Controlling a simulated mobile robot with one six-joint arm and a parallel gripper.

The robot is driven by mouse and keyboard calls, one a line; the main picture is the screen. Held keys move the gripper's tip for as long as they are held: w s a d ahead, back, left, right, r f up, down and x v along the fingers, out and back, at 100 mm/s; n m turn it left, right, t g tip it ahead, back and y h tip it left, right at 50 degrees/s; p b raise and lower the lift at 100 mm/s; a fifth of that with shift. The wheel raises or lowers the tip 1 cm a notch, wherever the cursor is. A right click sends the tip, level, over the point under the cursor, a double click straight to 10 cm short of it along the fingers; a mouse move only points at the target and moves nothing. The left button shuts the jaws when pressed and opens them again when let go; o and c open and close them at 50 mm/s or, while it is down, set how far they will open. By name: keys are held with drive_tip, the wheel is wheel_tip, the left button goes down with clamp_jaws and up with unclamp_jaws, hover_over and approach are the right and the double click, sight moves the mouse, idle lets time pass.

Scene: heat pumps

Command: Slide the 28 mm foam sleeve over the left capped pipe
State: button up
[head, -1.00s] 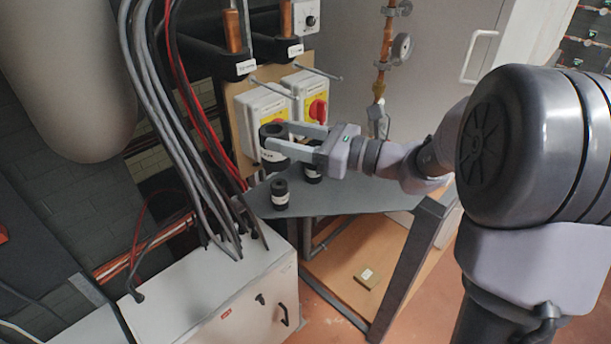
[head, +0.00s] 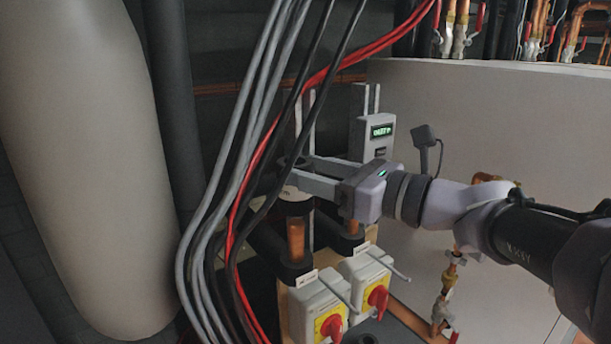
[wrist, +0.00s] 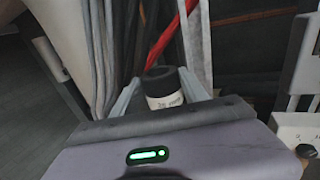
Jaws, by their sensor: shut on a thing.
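The black foam sleeve with a white label (head: 293,192) stands roughly upright between the two fingers of my gripper (head: 296,176), which is shut on it. The sleeve also shows in the wrist view (wrist: 164,88), its dark top facing up between the fingers. The left pipe (head: 296,240) shows as bare copper directly below the sleeve, with black insulation under it. Its capped top is hidden, so I cannot tell whether the sleeve is around it or just above. The right pipe (head: 353,226) stands partly behind my gripper.
Grey, black and red cables (head: 240,180) hang close on the left of the sleeve. Two white switch boxes with red knobs (head: 318,310) (head: 368,285) sit below the pipes. A grey device with a green display (head: 377,132) is behind my gripper.

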sight(305, 211)
drive_tip(key=f+b, duration=0.1)
drive_tip(key=s+f+b, duration=0.1)
drive_tip(key=f+b, duration=0.1)
drive_tip(key=s+f+b, duration=0.1)
drive_tip(key=f, duration=0.1)
drive_tip(key=shift+b, duration=0.35)
drive_tip(key=shift+w+f+b, duration=0.25)
drive_tip(key=shift+f+b, duration=0.35)
drive_tip(key=shift+f, duration=0.2)
wheel_tip(305, 211, down, 2)
drive_tip(key=shift+f+b, duration=0.1)
drive_tip(key=shift+b, duration=0.8)
drive_tip(key=o, duration=0.8)
drive_tip(key=shift+s, duration=0.1)
